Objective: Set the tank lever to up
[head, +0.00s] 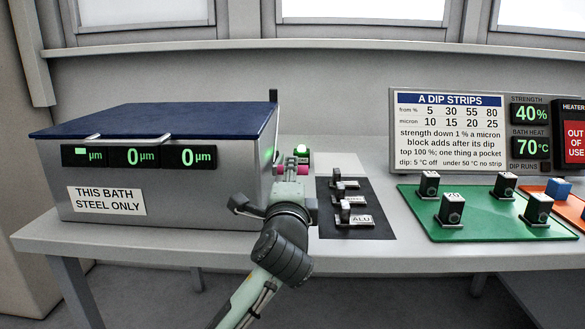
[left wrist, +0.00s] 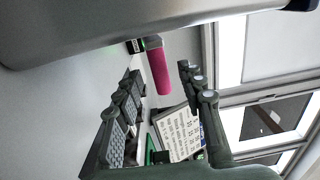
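The steel tank (head: 165,180) with a dark blue lid (head: 160,118) stands on the left of the bench. A pink lever grip (head: 303,170) shows at the tank's right side, partly hidden behind my left gripper (head: 291,168). In the left wrist view the pink grip (left wrist: 159,72) sticks out beside the tank wall (left wrist: 70,25). The fingers of my left gripper (left wrist: 162,97) are open, apart on either side of the grip's line. I cannot tell whether they touch it. The lever's exact position is hard to tell. My right gripper is not in view.
A small box with a green light (head: 302,152) stands behind the gripper. A dark mat (head: 365,228) with several labelled blocks lies right of it. A green tray (head: 490,228) with several blocks and a sign board (head: 445,130) are further right.

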